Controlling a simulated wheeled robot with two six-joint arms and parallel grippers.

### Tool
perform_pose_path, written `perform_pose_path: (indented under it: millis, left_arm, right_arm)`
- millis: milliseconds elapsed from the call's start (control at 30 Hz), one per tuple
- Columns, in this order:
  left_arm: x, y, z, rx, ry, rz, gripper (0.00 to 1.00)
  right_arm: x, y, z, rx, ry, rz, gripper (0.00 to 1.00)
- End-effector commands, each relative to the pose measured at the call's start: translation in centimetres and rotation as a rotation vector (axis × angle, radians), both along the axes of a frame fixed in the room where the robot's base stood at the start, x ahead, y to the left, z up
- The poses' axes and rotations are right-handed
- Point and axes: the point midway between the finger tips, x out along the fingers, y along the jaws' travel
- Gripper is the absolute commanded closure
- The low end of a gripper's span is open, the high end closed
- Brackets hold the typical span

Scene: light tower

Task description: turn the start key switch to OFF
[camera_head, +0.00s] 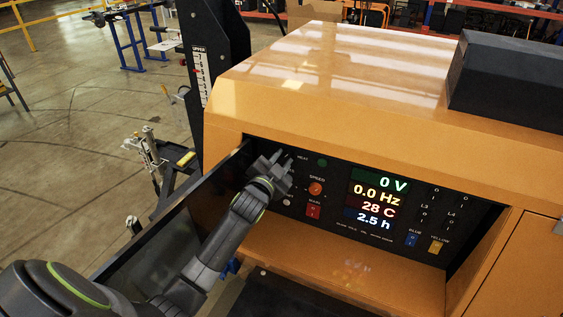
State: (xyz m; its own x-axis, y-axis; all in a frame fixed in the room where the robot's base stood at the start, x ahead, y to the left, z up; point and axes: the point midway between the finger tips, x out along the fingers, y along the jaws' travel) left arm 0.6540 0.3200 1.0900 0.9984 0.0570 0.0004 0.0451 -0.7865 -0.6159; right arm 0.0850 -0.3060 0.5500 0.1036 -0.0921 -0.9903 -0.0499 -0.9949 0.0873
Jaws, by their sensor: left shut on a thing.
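The control panel (335,200) of the yellow light tower is recessed in its housing. My left gripper (283,161) is at the panel's upper left, its fingers against the panel face. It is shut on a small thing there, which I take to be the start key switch. The fingers hide the switch, so its position cannot be read. The display (376,203) shows 0 V, 0.0 Hz, 28 C and 2.5 h. My right gripper is not in view.
An orange round knob (316,189) and a red switch (313,211) sit just right of my gripper. An open dark door (165,235) stands left of the recess. Blue (411,240) and yellow (435,247) sockets are at the lower right.

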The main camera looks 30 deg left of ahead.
Motion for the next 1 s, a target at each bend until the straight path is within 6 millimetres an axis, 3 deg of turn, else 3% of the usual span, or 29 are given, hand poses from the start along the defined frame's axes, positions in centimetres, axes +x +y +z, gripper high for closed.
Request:
perform_pose_path:
  millis: [600, 1000]
  left_arm:
    - [0.0, 0.0, -0.2, -0.493, -0.026, 0.002, 0.97]
    - [0.0, 0.0, -0.2, -0.659, -0.035, 0.002, 0.97]
  right_arm:
    - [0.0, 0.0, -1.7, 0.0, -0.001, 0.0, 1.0]
    - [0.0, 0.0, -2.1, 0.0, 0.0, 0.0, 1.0]
